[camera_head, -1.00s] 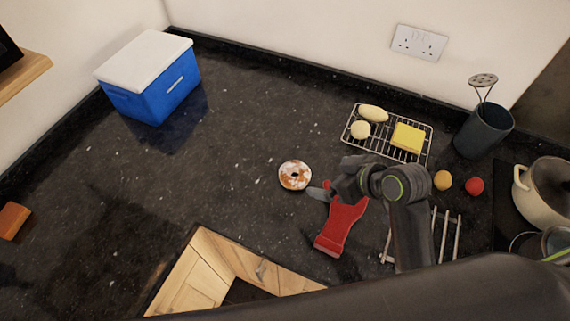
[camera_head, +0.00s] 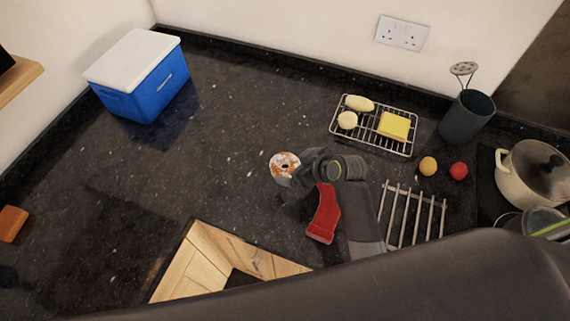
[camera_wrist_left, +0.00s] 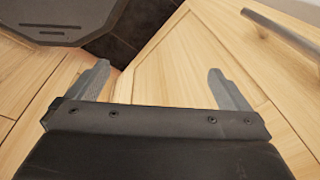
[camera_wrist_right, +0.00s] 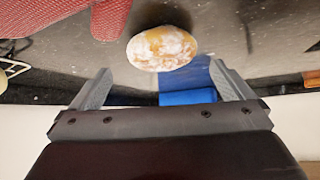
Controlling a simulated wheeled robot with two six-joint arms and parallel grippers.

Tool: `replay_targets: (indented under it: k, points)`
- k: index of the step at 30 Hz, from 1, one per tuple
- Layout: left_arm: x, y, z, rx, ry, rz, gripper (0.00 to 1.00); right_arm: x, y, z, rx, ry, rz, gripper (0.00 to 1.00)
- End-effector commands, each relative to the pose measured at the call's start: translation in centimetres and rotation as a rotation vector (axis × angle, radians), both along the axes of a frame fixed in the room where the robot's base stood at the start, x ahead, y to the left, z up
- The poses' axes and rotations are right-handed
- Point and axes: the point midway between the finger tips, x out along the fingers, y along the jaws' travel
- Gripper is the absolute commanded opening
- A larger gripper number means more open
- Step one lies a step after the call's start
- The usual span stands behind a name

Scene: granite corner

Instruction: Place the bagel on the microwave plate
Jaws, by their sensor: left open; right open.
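The bagel (camera_head: 285,161), round with white and orange-brown patches, lies on the dark granite counter. It also shows in the right wrist view (camera_wrist_right: 162,48), just beyond and between the fingertips. My right gripper (camera_head: 284,182) is open and empty, right beside the bagel on its near side; the arm and gripper hide part of the bagel's edge. It also shows in the right wrist view (camera_wrist_right: 160,75). My left gripper (camera_wrist_left: 158,72) is open and empty in front of wooden cupboard doors. I see no microwave plate in any view.
A red object (camera_head: 324,215) lies beside my right gripper. A wire rack (camera_head: 372,145) holds pale items and a yellow block. A blue cooler (camera_head: 143,88), metal rack (camera_head: 413,215), dark holder (camera_head: 467,117) and pot (camera_head: 523,180) stand around. The left counter is largely clear.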

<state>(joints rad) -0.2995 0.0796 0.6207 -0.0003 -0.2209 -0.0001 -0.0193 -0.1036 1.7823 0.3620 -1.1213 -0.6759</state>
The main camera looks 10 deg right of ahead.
Motion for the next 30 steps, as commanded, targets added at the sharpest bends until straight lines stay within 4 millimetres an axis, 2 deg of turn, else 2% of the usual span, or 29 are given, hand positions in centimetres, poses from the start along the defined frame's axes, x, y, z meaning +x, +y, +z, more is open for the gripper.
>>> replay_targets:
  k: [10,15,26,27,30]
  points:
    - [0.0,0.0,1.8,0.0,0.0,0.0,1.0,1.5,1.4,-2.0,0.0,0.004,0.001,1.0]
    - [0.0,0.0,2.0,0.0,0.0,0.0,1.0,2.4,1.9,-3.2,0.0,0.002,0.001,1.0]
    - [0.0,0.0,2.0,0.0,0.0,0.0,1.0,2.8,2.2,-3.7,-0.001,0.001,0.0,1.0]
    - [0.0,0.0,2.0,0.0,0.0,0.0,1.0,2.8,2.2,-3.7,-0.001,0.001,0.0,0.99]
    - [0.0,0.0,2.0,0.0,0.0,0.0,1.0,2.8,2.2,-3.7,-0.001,0.001,0.0,0.86]
